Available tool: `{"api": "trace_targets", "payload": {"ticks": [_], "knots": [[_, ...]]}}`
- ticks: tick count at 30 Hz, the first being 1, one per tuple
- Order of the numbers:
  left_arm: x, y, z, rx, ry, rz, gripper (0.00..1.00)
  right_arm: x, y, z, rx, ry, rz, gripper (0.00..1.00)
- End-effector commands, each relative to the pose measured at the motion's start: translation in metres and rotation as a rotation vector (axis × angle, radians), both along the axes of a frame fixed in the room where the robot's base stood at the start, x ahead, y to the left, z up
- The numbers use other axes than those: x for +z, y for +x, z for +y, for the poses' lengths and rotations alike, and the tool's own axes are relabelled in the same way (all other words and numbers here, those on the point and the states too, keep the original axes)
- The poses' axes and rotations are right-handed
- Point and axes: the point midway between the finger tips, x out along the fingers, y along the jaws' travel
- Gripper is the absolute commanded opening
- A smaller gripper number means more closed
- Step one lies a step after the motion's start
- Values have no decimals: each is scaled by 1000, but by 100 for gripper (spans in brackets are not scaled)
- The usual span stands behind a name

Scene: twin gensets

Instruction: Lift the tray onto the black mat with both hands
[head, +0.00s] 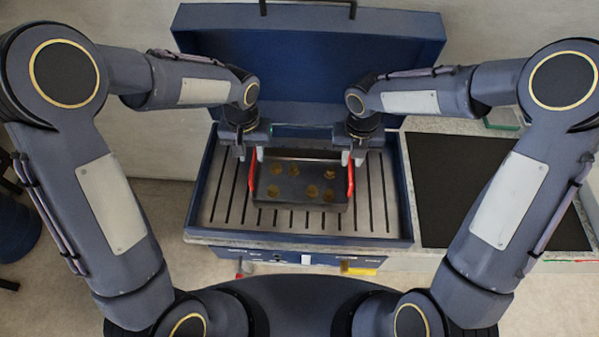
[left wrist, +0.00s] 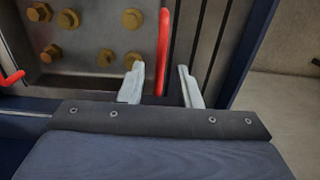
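The dark metal tray (head: 312,172) holds several brass-coloured round pieces and has a red handle at each side. It rests on the slotted metal surface inside the blue open-lidded box. My left gripper (head: 248,154) is at the left handle (head: 252,172). In the left wrist view, its two pale fingers (left wrist: 161,86) are apart, with the red handle (left wrist: 164,45) between them. My right gripper (head: 352,158) is at the right handle (head: 350,180), its fingers apart. The black mat (head: 455,190) lies flat to the right of the box, partly behind my right arm.
The blue box's raised lid (head: 310,65) stands behind the tray. Its right side wall (head: 404,190) rises between the tray and the mat. The visible part of the mat is bare. A small green-edged glass-like item (head: 502,118) sits behind the mat.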

Motion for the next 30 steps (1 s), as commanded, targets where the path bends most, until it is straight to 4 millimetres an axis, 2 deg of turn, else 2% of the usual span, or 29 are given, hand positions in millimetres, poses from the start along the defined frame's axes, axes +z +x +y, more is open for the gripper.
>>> {"api": "trace_targets", "payload": {"ticks": [8,11,22,30], "knots": [[-2,0,1,1,0,1,31,-2,0,0,-3,0,0,22],[-10,-1,1,1,1,3,31,-10,-1,0,-3,0,2,22],[-64,-1,1,2,0,4,31,-63,-1,0,-5,1,2,22],[-78,-1,1,1,-1,0,31,-77,-1,0,-6,3,-1,22]]}}
